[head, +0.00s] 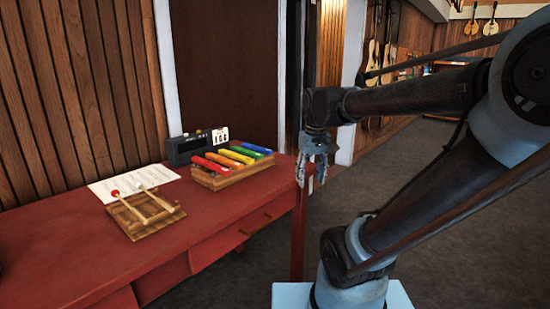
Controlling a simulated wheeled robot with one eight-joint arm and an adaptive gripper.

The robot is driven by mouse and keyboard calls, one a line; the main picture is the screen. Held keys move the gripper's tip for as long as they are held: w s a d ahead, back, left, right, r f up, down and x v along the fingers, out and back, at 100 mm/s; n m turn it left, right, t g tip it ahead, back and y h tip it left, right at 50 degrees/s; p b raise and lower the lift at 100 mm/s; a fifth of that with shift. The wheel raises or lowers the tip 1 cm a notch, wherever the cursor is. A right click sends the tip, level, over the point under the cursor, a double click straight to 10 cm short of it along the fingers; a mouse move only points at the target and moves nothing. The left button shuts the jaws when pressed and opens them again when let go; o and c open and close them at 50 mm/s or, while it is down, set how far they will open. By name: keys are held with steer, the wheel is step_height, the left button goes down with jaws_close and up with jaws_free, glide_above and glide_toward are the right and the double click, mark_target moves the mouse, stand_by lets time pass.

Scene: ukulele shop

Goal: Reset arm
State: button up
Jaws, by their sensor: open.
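My gripper (312,172) hangs at the end of my arm, pointing down, near the right end of the red table (95,243). Its fingers are apart and I see nothing between them. It is to the right of the colored bars and appears just off the table's right edge. My arm comes in from the right side of the picture and bends down at the wrist.
On the table are a wooden holder (219,182) with several colored bars, a dark device (187,149), a paper sheet (110,187) and a wooden rack (143,222) with two mallets. A wood-slat wall (78,80) stands behind. Open floor (430,165) lies right.

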steer(key=s+d+f+m, duration=0.3)
steer(key=s+d+f, duration=0.4)
steer(key=s+f, duration=0.3)
step_height(320, 180, down, 2)
steer(key=shift+d+f+t, duration=0.15)
steer(key=shift+d+t, duration=0.15)
steer(key=shift+t, duration=0.1)
steer(key=shift+w+f, duration=0.2)
steer(key=shift+w, duration=0.2)
